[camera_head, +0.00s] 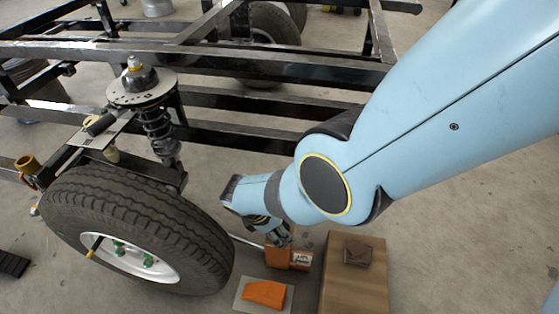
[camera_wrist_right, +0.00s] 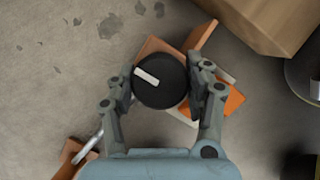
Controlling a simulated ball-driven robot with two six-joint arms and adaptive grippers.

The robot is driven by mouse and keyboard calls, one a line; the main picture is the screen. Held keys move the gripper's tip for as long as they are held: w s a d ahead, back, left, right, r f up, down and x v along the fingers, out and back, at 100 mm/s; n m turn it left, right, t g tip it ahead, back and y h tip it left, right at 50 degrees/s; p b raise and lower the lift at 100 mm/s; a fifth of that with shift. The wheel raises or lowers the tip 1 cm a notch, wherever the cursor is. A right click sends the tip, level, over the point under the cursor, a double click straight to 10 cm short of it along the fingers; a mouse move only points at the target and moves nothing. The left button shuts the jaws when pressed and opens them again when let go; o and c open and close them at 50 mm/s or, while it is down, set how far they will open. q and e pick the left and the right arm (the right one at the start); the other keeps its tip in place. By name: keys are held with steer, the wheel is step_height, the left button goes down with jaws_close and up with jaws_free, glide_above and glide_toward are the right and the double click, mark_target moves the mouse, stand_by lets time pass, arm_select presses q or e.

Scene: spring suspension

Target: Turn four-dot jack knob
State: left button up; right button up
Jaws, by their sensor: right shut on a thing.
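In the right wrist view a round black knob (camera_wrist_right: 160,80) with one white bar mark sits on top of the orange-brown jack (camera_wrist_right: 150,48). My right gripper (camera_wrist_right: 160,84) has one finger on each side of the knob and is shut on it. In the head view my right gripper (camera_head: 279,236) reaches down over the orange jack (camera_head: 277,257), which stands on the floor right of the tyre. A white label shows on the jack's side; I cannot make out dots on it. The knob is hidden there by the gripper. My left gripper is not in view.
A tyre (camera_head: 135,215) on a black vehicle frame (camera_head: 270,62) stands left of the jack, with a coil spring (camera_head: 157,125) above. An orange wedge (camera_head: 264,292) lies on a grey plate in front.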

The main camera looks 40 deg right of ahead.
mark_target(269, 240)
steer(key=o, duration=1.2)
steer(key=v, duration=0.7)
steer(key=shift+a+r, duration=0.2)
